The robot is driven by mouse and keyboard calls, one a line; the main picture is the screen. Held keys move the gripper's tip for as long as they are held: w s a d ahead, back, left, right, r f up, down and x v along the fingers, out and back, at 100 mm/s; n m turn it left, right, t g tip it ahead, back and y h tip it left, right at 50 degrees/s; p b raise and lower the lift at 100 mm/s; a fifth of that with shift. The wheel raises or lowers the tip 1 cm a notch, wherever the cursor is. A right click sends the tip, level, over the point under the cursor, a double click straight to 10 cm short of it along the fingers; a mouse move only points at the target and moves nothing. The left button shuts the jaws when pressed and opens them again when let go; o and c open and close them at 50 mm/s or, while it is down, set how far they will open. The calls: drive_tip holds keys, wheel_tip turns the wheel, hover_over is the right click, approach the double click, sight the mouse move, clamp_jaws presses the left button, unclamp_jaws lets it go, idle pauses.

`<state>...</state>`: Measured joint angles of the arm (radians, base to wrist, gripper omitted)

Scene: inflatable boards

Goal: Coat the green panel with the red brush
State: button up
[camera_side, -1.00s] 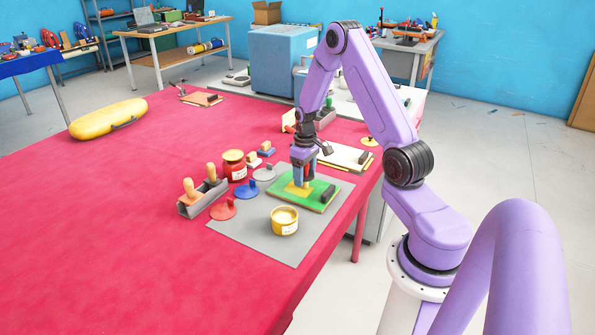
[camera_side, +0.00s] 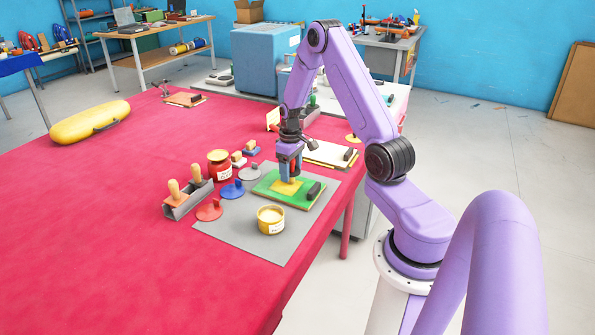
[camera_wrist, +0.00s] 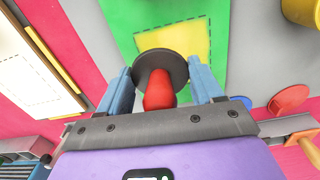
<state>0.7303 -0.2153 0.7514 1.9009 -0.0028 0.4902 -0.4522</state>
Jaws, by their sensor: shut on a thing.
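The green panel (camera_side: 270,190) lies on a grey mat (camera_side: 232,228), with a yellow patch (camera_side: 284,186) on it. In the wrist view the green panel (camera_wrist: 122,22) carries the yellow patch (camera_wrist: 182,42), which has a dashed outline. My gripper (camera_side: 290,177) points down over the patch. In the wrist view my gripper (camera_wrist: 162,84) is shut on the red brush (camera_wrist: 158,92), a red handle with a dark round disc in front. The disc hides part of the patch's lower edge. I cannot tell whether the brush touches the panel.
A yellow pot (camera_side: 271,219) stands in front of the panel. A red jar (camera_side: 220,165), a blue lid (camera_side: 232,189), a red lid (camera_side: 209,209) and a grey rack (camera_side: 188,200) with wooden handles are to the left. A dark block (camera_side: 314,190) sits at the panel's right end.

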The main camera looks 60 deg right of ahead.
drive_tip(key=shift+w, duration=2.75)
drive_tip(key=shift+w+r, duration=0.1)
drive_tip(key=shift+r, duration=0.05)
wheel_tip(320, 180, up, 8)
drive_tip(key=shift+a, duration=0.1)
